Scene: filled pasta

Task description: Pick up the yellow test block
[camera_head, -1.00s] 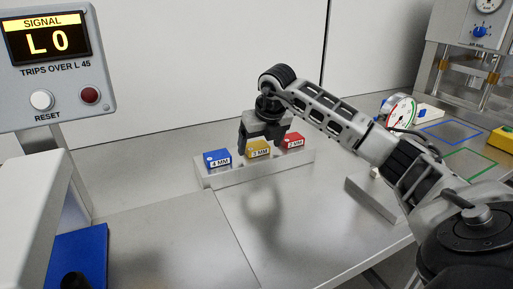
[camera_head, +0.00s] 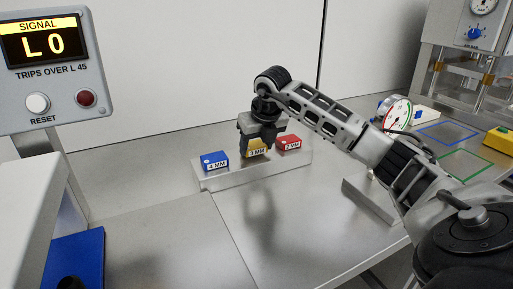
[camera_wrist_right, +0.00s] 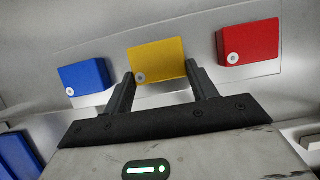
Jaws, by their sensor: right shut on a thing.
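The yellow test block (camera_head: 257,152), labelled 3 MM, sits in the middle of a pale metal rack (camera_head: 240,177). It also shows in the right wrist view (camera_wrist_right: 157,58). My right gripper (camera_head: 258,145) reaches down over it, and its fingers (camera_wrist_right: 160,75) stand one on each side of the block, shut on it. The fingers hide part of the block in the head view. I cannot see a gap under the block.
A blue 4 MM block (camera_head: 214,162) stands to the left and a red 2 MM block (camera_head: 289,143) to the right, both close. A signal box (camera_head: 55,60) reads L 0. A dial gauge (camera_head: 394,112) is at the right.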

